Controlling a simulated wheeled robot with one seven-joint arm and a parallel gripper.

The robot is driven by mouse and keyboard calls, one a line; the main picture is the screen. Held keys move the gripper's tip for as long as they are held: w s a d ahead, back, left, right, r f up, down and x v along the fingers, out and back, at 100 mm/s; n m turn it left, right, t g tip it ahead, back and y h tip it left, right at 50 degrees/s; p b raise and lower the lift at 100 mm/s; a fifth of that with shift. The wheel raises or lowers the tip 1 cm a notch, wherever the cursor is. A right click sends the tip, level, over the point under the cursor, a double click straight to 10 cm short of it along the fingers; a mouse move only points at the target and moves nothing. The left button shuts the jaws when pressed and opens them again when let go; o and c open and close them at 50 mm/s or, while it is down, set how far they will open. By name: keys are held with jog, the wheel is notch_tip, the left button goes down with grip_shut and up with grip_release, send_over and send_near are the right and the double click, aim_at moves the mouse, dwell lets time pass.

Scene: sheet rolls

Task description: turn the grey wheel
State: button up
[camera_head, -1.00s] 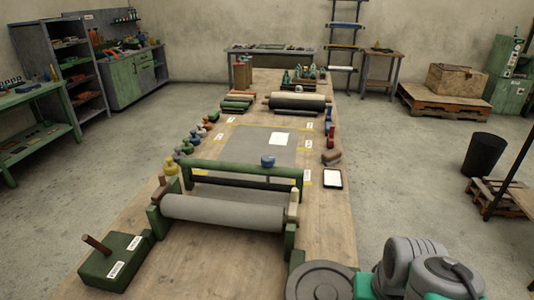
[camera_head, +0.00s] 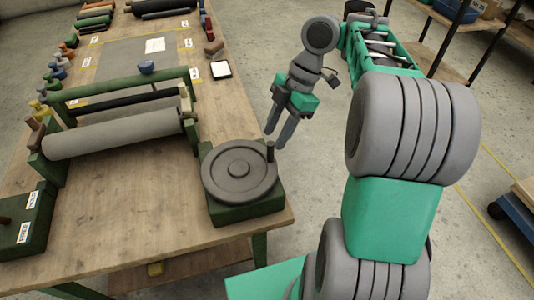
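The grey wheel (camera_head: 239,171) lies flat on a green base (camera_head: 247,206) at the right front corner of the wooden table. It is a round disc with a raised hub and a short dark upright handle (camera_head: 270,151) at its right rim. My gripper (camera_head: 277,139) hangs just right of the wheel, fingers pointing down, close to the handle in the picture. The two fingers show a narrow gap with nothing seen between them. I cannot tell how far the fingertips are from the handle.
The roller frame (camera_head: 120,128) with a grey roll stands left of the wheel. A green box (camera_head: 24,222) sits at the table's left front. A tablet (camera_head: 221,69) lies behind the wheel. Bare wooden table (camera_head: 140,205) is clear in front of the roller.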

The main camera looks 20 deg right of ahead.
aim_at(267, 161)
jog(key=b+x, duration=0.3)
jog(key=x, duration=0.4)
grip_shut()
dwell(1.2)
